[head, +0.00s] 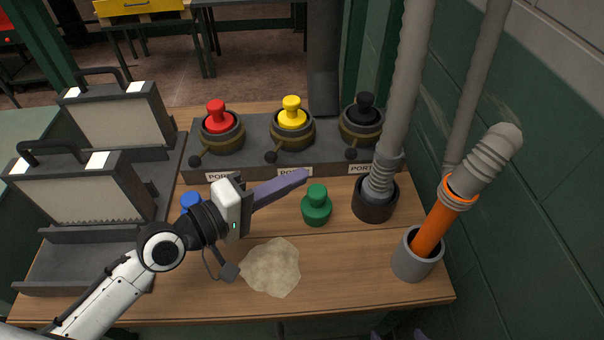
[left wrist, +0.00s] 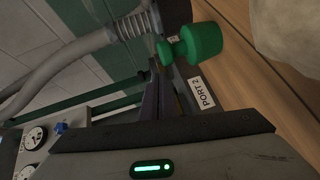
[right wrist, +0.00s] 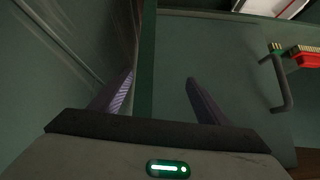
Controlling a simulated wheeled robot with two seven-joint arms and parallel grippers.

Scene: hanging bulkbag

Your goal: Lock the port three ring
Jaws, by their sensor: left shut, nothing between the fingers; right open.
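The port three ring (head: 361,137) is a dark brass collar around the black plug (head: 366,106) at the right end of the grey port block. The port three label is partly hidden by the grey hose. My left gripper (head: 304,175) is shut and empty, left of and nearer than the ring, apart from it. In the left wrist view its fingers (left wrist: 158,98) show beside the port two label. My right gripper (right wrist: 160,92) is open and empty; only its tips show at the head view's bottom edge.
Red (head: 216,114) and yellow (head: 291,109) plugs sit in the other ports. A green plug (head: 316,205) stands near my left fingertips. Grey hose (head: 405,90), orange pipe (head: 432,228) and grey cup (head: 415,262) crowd the right. A powder heap (head: 270,268) lies in front.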

